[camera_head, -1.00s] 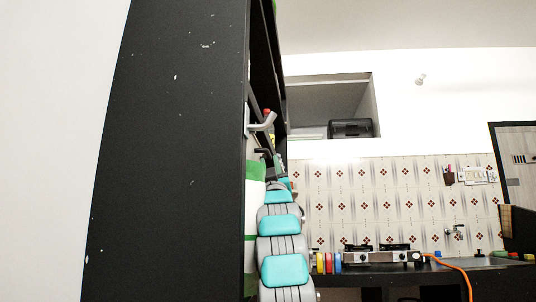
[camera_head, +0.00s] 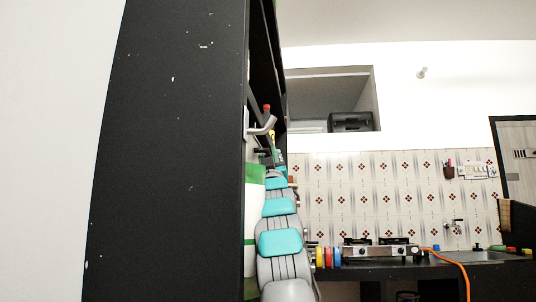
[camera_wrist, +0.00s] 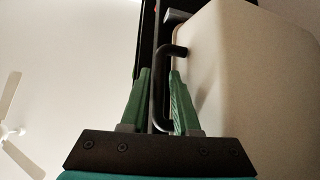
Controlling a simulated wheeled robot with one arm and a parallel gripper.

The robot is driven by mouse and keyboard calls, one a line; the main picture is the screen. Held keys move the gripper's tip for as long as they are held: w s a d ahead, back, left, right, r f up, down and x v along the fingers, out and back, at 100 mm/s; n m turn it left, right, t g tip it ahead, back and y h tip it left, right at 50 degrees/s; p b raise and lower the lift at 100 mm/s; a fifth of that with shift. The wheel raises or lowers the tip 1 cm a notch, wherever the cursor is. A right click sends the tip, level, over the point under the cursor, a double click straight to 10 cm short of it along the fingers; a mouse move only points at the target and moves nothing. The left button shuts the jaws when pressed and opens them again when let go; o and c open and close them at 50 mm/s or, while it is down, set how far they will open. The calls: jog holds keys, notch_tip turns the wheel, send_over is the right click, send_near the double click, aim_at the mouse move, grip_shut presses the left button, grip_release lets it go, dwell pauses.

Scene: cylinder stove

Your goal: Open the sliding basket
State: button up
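A black bar handle (camera_wrist: 158,88) stands out from a cream panel (camera_wrist: 245,75) with a rounded corner in the wrist view. I cannot tell for sure that this panel is the sliding basket's front. My gripper (camera_wrist: 160,72) has two green fingers, one on each side of the handle's upright bar. The fingers are apart, with some room beside the bar; I see no clear contact. In the head view my arm reaches along the dark cabinet's front, and the gripper and the black handle are too small to make out surely.
A tall dark cabinet (camera_head: 175,150) fills the left, with a silver handle (camera_head: 263,126) sticking out from its front. A counter with a stove (camera_head: 380,250), an orange hose (camera_head: 462,268) and a sink (camera_head: 485,256) stands at the back right. A ceiling fan (camera_wrist: 10,110) shows overhead.

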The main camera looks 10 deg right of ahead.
grip_shut()
dwell(1.4)
